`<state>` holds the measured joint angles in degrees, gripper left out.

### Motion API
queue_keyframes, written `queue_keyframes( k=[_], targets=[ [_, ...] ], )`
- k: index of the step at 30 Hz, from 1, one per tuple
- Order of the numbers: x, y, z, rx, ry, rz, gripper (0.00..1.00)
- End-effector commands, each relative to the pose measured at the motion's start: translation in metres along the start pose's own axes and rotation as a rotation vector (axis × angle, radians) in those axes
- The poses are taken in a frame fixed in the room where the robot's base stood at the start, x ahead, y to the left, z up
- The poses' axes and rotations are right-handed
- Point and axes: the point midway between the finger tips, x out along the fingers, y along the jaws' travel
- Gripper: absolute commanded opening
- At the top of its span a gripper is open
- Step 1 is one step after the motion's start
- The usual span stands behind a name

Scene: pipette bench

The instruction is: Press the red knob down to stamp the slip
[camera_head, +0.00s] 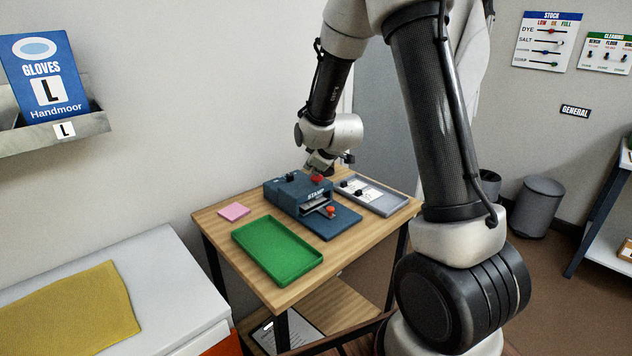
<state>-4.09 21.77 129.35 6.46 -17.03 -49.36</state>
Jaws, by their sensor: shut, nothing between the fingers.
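The stamp machine (283,197) is a blue box marked STAMP on a small wooden table. The red knob (317,179) is on its top, toward the back right. My gripper (312,173) is shut and empty, right above or beside the red knob; I cannot tell whether they touch. A pale slip (315,207) seems to sit in the front slot of the machine, mostly hidden. A smaller orange-red knob (331,211) is at the front, and a dark knob (290,177) is on the top.
A green tray (277,251) is in front of the machine and a pink pad (234,211) lies left. A white bench (172,270) with a yellow cloth (70,312) stands at left.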

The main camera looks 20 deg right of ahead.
Motion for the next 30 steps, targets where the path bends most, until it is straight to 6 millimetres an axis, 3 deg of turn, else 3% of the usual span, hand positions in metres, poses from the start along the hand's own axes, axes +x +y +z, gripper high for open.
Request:
queue_keyframes(
  k=[30],
  targets=[
    [0.0069,-0.0054,0.0055,0.000,-0.001,-0.001,0.00]
  ],
)
